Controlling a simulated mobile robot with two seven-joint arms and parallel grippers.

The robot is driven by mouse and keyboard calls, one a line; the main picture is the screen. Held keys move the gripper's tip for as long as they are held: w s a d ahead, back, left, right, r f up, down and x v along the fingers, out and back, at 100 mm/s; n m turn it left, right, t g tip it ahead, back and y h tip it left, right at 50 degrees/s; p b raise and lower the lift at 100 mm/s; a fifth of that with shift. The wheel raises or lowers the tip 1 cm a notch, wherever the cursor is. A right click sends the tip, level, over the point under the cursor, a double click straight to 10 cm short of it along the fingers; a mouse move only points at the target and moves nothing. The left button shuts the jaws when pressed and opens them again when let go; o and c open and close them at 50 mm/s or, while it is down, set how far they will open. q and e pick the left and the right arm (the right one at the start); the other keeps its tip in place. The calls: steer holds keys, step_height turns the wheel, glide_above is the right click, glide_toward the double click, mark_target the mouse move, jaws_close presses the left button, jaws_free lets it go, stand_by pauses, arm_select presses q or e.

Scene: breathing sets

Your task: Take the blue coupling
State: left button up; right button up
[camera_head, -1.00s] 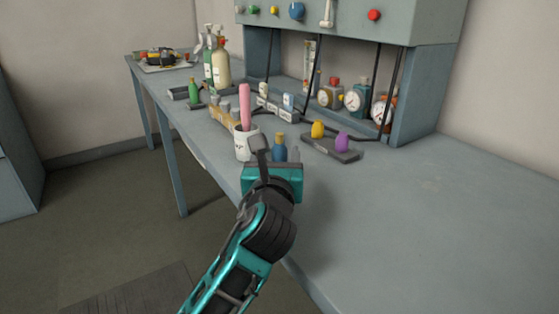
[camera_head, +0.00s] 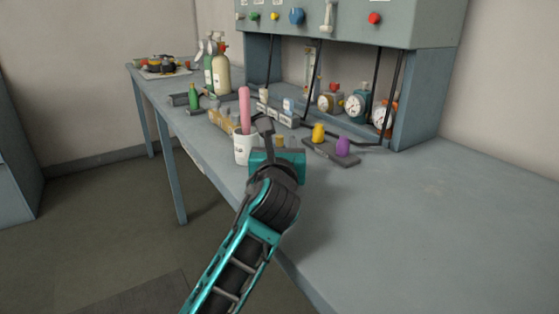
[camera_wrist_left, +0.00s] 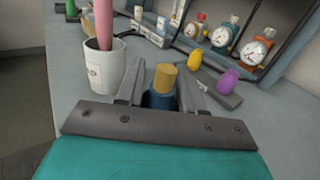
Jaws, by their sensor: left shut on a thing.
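The blue coupling (camera_wrist_left: 160,98) has a blue body and a brass-yellow top. In the wrist view it stands upright between the two grey fingers of my left gripper (camera_wrist_left: 165,90), which is shut on it. In the head view my left gripper (camera_head: 276,146) hides most of the coupling, and only a bit of its brass top (camera_head: 280,141) shows. I cannot tell whether the coupling touches the table. My right gripper is not in view.
A white cup (camera_head: 243,150) with a pink rod (camera_head: 244,108) stands close left of the gripper. A dark tray (camera_head: 330,152) with yellow (camera_head: 319,132) and purple (camera_head: 342,146) pieces lies to the right. Gauges (camera_head: 354,104) stand behind. The table's right side (camera_head: 440,220) is clear.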

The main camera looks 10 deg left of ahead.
arm_select(q)
steer(key=c, duration=0.5)
steer(key=shift+r, duration=0.1)
